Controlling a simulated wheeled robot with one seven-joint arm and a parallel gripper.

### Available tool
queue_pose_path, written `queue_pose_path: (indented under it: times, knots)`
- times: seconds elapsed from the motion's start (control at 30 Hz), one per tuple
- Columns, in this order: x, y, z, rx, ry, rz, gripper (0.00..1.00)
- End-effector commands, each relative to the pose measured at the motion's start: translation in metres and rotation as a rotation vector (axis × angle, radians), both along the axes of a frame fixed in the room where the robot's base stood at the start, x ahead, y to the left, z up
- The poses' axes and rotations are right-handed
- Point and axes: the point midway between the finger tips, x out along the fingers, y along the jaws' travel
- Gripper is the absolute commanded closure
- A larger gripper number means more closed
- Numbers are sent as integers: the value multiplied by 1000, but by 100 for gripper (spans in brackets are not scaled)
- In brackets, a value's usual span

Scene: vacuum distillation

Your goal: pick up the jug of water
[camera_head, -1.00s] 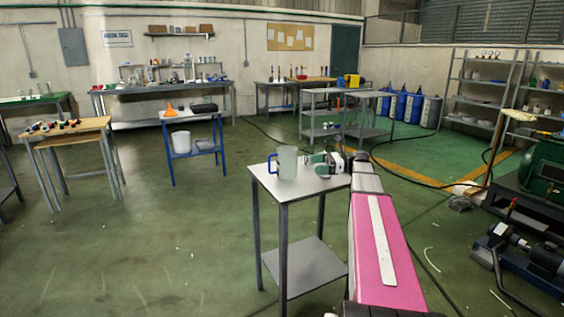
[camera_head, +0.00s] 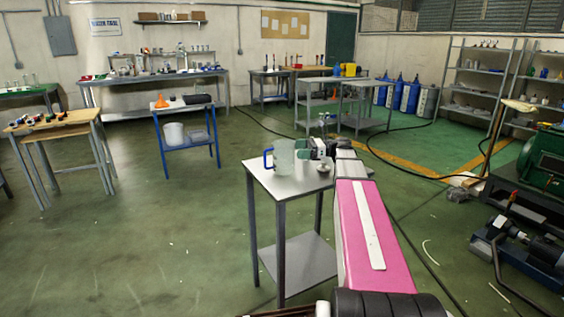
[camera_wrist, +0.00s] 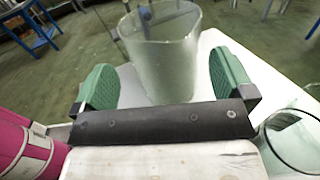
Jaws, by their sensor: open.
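The jug of water (camera_head: 284,158) is a frosted, see-through jug with a blue handle on its left side. It stands upright on the small grey table (camera_head: 262,177). In the wrist view the jug (camera_wrist: 163,58) is straight ahead, between the two green finger pads of my gripper (camera_wrist: 165,82). The pads are apart, with a gap visible on each side of the jug. In the head view my gripper (camera_head: 304,149) is at the jug's right side. The jug's base is partly hidden behind the dark palm in the wrist view.
A glass vessel (camera_wrist: 294,140) stands close to the right of my gripper in the wrist view. A blue-framed table (camera_head: 187,144) with an orange funnel (camera_head: 161,102) stands farther back left.

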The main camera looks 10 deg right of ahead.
Motion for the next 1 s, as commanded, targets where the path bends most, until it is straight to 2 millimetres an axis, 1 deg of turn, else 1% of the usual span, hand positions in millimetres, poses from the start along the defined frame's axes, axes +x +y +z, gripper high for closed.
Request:
queue_pose_path:
  times: [0.17, 0.4, 0.5, 0.67, 0.7, 0.8, 1.0]
  knots:
    - [2, 14, 1, 0, 0, 0, 0]
    - [6, 46, 1, 0, 0, 0, 0]
    - [6, 51, 1, 0, 0, 0, 0]
    - [7, 51, 1, 0, 0, 0, 0]
    - [7, 51, 1, 0, 0, -1, 6]
    - [7, 51, 1, 0, 0, -1, 37]
    - [7, 51, 1, 0, 0, 0, 37]
